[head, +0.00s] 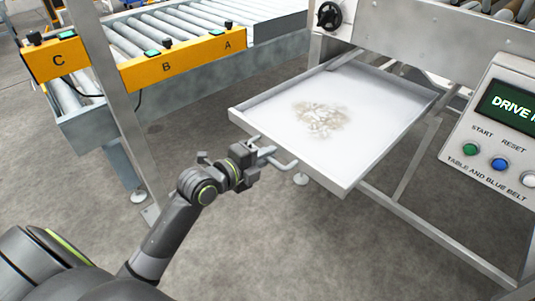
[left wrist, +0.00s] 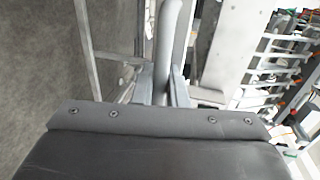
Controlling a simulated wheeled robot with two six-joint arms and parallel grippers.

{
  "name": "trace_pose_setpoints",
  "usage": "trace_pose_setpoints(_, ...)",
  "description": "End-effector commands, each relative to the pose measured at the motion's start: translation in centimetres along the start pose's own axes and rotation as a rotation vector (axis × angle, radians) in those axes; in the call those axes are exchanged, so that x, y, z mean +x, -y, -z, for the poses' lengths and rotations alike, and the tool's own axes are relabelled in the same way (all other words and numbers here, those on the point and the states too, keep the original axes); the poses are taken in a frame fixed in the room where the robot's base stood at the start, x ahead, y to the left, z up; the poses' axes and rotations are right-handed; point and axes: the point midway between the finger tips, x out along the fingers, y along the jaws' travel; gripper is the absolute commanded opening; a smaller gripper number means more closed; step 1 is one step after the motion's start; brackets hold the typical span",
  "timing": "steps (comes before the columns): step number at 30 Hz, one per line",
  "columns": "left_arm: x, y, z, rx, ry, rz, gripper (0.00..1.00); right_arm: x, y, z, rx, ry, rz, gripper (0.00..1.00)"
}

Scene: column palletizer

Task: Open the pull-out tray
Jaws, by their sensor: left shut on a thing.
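The pull-out tray (head: 385,101) is a shallow white metal tray with raised edges, and it juts well out from the machine frame in the head view. A patch of brownish debris (head: 322,119) lies on its floor. A grey bar handle (head: 287,164) sits on its front edge. My left gripper (head: 266,153) is shut on this handle, below the tray's front rim. In the left wrist view the handle (left wrist: 172,40) runs up from between my gripper fingers (left wrist: 163,88). My right gripper is not in view.
A control panel (head: 497,140) with a green screen and buttons stands at the right. A roller conveyor with yellow labelled plates (head: 170,66) is at the left, behind a grey post (head: 108,85). The floor before the tray is clear.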

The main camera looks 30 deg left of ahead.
Motion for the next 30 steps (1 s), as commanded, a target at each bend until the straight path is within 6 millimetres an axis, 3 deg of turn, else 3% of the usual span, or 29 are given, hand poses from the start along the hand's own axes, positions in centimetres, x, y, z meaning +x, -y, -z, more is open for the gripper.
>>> trace_pose_setpoints(2, 0.0, 0.0, 0.0, 0.000, 0.001, 0.001, 0.00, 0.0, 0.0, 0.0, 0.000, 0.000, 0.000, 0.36)
trace_pose_setpoints(3, 0.0, 0.0, 0.0, 0.000, 0.001, 0.001, 0.16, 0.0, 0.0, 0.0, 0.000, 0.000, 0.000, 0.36)
trace_pose_setpoints(6, 0.0, 0.0, 0.0, 0.000, 0.001, 0.001, 0.29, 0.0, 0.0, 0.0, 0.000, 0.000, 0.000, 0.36)
trace_pose_setpoints(17, -0.7, 0.1, -0.1, 0.001, 0.002, 0.003, 0.30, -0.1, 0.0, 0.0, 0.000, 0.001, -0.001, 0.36)
trace_pose_setpoints(30, -8.7, 0.0, 0.0, 0.004, 0.000, -0.006, 0.30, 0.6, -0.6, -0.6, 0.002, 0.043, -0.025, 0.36)
